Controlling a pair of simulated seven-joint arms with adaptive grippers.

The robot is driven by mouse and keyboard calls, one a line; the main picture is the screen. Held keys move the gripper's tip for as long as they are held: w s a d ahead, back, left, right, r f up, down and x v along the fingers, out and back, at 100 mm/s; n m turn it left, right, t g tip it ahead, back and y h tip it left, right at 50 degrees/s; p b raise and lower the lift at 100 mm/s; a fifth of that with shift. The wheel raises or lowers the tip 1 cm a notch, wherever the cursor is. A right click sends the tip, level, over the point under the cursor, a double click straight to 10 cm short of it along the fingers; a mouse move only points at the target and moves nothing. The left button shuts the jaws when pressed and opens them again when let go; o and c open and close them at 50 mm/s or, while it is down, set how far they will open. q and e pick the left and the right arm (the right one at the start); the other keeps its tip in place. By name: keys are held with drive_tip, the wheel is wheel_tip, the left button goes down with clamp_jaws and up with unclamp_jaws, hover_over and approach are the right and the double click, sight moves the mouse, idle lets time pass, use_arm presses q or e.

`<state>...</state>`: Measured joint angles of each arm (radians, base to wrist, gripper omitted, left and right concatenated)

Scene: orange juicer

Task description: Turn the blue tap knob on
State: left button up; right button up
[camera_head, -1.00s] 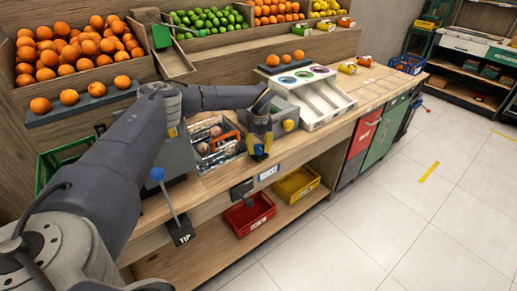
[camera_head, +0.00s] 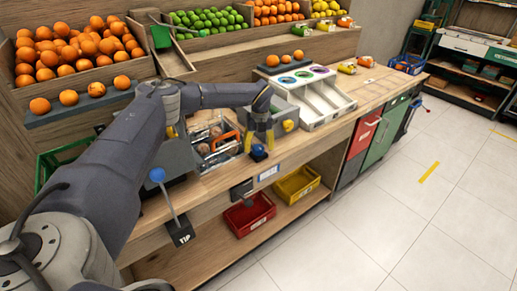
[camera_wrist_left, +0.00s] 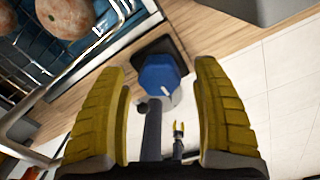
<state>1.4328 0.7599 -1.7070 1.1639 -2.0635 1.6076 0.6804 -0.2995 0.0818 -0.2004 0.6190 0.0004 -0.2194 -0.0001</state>
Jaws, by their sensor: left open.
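The blue tap knob (camera_head: 258,152) sits at the front edge of the wooden counter, just below my left gripper (camera_head: 260,143). In the left wrist view the blue knob (camera_wrist_left: 160,78) has a small white mark and stands over a dark square base. It shows between and beyond the two yellow fingers of my left gripper (camera_wrist_left: 165,90). The fingers are spread wide, one on each side of the knob in the picture, with nothing held. I cannot tell whether either finger touches it. My right gripper is not in view.
A metal rack with round brown items (camera_head: 215,137) stands left of the knob. A grey box with a yellow knob (camera_head: 288,125) is close on the right. A lever with a blue ball (camera_head: 157,174) rises at the front left. Red (camera_head: 249,214) and yellow (camera_head: 297,184) bins sit below.

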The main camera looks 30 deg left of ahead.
sight(260, 147)
use_arm(q)
wheel_tip(260, 147, up, 11)
drive_tip(key=shift+d, duration=0.15)
idle(0.4)
drive_tip(key=shift+w+f, duration=0.1)
drive_tip(key=shift+w, duration=0.05)
